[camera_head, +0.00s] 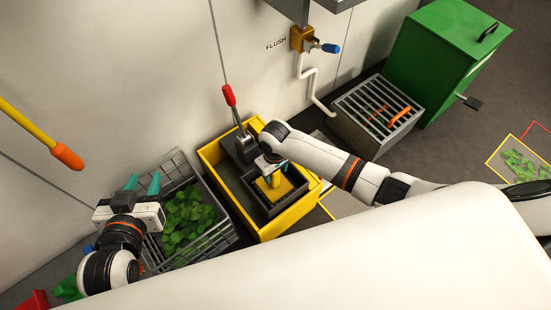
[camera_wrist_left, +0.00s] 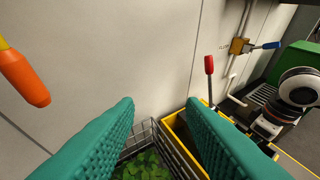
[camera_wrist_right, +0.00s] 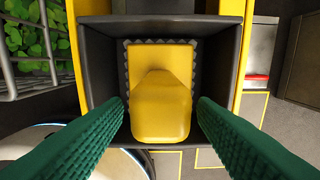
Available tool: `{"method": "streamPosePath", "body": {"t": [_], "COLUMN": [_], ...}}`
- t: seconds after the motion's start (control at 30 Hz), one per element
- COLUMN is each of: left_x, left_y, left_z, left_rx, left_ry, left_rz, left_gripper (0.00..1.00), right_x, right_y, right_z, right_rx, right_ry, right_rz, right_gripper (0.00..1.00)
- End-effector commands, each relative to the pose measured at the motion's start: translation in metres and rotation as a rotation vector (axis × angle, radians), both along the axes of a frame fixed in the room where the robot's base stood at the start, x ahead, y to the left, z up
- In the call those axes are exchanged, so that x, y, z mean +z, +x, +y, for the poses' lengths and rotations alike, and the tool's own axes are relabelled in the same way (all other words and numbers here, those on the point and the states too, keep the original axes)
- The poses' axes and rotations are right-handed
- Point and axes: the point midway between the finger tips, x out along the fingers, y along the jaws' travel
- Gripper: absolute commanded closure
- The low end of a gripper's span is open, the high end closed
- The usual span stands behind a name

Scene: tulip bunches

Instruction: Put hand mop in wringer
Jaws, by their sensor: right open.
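The yellow hand mop (camera_head: 284,188) with a grey fringed edge sits inside the dark wringer basket (camera_wrist_right: 104,62) of the yellow bucket (camera_head: 298,212). In the right wrist view the mop's yellow grip (camera_wrist_right: 161,106) points toward the camera. My right gripper (camera_head: 273,174) is over the basket, its teal fingers open on either side of the grip, with gaps visible at both sides. The wringer's lever with a red handle (camera_head: 228,95) stands raised behind the basket. My left gripper (camera_head: 142,185) is open and empty above the grey crate (camera_head: 222,236).
The crate left of the bucket holds green leaves (camera_head: 184,216). A yellow pole with an orange end (camera_head: 66,156) juts in at left. A blue-handled flush valve (camera_head: 330,48) is on the wall. A grated drain box (camera_head: 378,108) and green bin (camera_head: 435,60) stand right.

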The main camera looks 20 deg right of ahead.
Motion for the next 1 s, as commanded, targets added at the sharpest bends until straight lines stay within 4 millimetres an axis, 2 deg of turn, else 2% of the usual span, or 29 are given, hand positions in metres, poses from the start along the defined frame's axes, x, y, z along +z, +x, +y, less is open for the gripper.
{"method": "streamPosePath", "body": {"t": [0.17,0.4,0.73,0.83,1.0], "left_x": [-0.020,-0.049,-0.068,-0.062,-0.059], "left_y": [-0.020,-0.061,-0.126,-0.128,-0.128], "left_z": [0.009,0.025,0.046,0.047,0.046], "left_rx": [0.013,0.033,0.061,0.062,0.061], "left_ry": [0.042,0.105,0.179,0.180,0.180], "left_rz": [0.179,0.462,0.820,0.831,0.829], "left_gripper": [0.64,0.64,0.64,0.64,0.64], "right_x": [0.021,0.050,0.087,0.102,0.114], "right_y": [0.000,0.000,0.000,0.001,0.001], "right_z": [0.000,0.000,0.000,0.000,0.000], "right_rx": [0.000,0.000,0.000,0.000,-0.001], "right_ry": [0.000,0.000,0.000,0.001,0.000], "right_rz": [-0.001,-0.001,-0.001,-0.002,0.000], "right_gripper": [0.48,0.48,0.48,0.48,0.48]}}
